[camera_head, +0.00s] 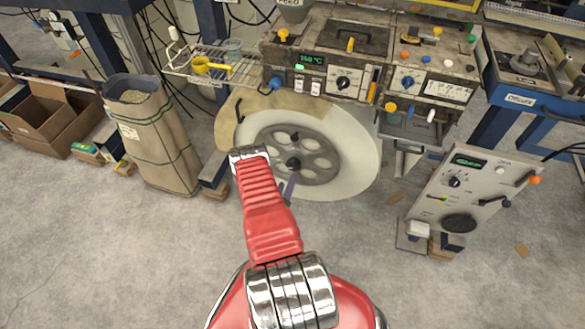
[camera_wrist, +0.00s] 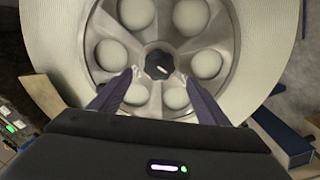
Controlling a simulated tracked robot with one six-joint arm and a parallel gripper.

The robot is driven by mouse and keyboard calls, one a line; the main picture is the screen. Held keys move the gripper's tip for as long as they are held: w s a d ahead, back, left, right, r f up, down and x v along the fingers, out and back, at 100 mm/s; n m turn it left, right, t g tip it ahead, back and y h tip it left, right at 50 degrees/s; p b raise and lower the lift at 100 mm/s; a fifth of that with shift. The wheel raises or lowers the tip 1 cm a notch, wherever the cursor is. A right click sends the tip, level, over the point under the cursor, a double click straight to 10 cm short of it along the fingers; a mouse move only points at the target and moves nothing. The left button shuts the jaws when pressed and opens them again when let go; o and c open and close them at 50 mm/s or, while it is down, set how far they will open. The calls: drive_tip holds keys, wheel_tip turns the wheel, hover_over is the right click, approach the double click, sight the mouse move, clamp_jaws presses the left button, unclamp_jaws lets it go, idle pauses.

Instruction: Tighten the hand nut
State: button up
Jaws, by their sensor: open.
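The hand nut (camera_wrist: 158,64) is a dark lobed knob with a small light mark, at the hub of a grey spoked reel in the wrist view. In the head view the dark knob (camera_head: 293,163) shows at the middle of the same reel (camera_head: 325,148), just past the end of my red arm. My gripper (camera_wrist: 136,76) is open in the wrist view, its two dark fingers spread below the nut in the picture, one to each side. Nothing is between them. I cannot tell how far the fingertips are from the nut. In the head view the gripper is mostly hidden behind my arm.
A wide pale roll (camera_head: 362,160) surrounds the reel. A control panel (camera_head: 345,80) with knobs and a display stands above it. A paper sack (camera_head: 150,140) is at left, a tilted grey control box (camera_head: 465,195) at right. The floor in front is mostly clear.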

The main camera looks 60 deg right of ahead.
sight(292, 168)
drive_tip(key=d, duration=0.3)
drive_tip(key=w+d, duration=0.1)
drive_tip(key=d, duration=0.5)
drive_tip(key=shift+w+d, duration=0.2)
drive_tip(key=shift+w, duration=0.05)
drive_tip(key=c, duration=1.1)
